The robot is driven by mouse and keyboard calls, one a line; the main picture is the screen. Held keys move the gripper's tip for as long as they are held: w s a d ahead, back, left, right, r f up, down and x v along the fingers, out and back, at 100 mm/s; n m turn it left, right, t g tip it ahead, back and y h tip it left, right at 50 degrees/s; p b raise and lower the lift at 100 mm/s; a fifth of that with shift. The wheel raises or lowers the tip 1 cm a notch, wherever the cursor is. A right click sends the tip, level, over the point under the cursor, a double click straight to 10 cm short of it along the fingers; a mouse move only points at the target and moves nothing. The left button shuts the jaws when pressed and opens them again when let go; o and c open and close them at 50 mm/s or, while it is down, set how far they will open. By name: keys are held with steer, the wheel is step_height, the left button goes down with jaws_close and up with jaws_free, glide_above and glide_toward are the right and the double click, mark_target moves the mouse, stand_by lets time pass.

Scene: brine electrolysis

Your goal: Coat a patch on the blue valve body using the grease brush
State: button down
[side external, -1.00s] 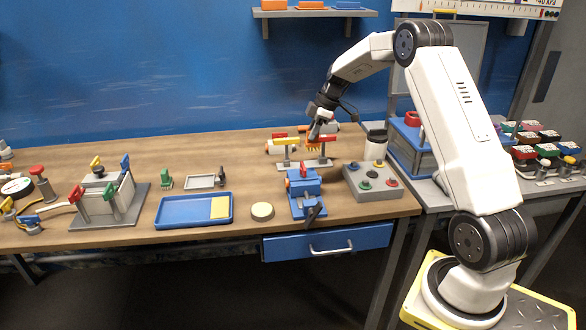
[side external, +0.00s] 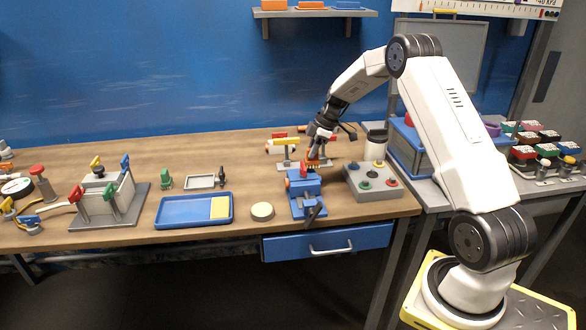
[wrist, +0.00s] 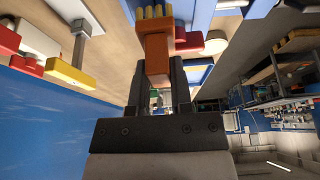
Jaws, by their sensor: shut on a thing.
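The blue valve body (side external: 307,189) stands near the front of the bench with a red part on top; a blue surface, likely the same body, shows at the top of the wrist view (wrist: 201,14). The orange grease brush (wrist: 157,52) has yellow bristles pointing away from my wrist; it also shows small in the side view (side external: 315,158). My gripper (wrist: 159,66) is shut on the brush, one dark finger on each side. In the side view the brush is just above and behind the valve body; I cannot tell whether the bristles touch it.
A grey button box (side external: 371,181) stands close on the right. Behind are red and yellow handled fittings (side external: 286,143). A blue tray (side external: 186,211) with a yellow pad and a round tan disc (side external: 262,211) lie on the left. Bare bench shows at the back left.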

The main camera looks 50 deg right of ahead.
steer(key=shift+f, duration=0.55)
steer(key=shift+s+a+f, duration=0.4)
steer(key=shift+s+a, duration=0.95)
steer(key=shift+w+d, duration=1.3)
steer(key=shift+d, duration=0.05)
steer(key=shift+r, duration=4.05)
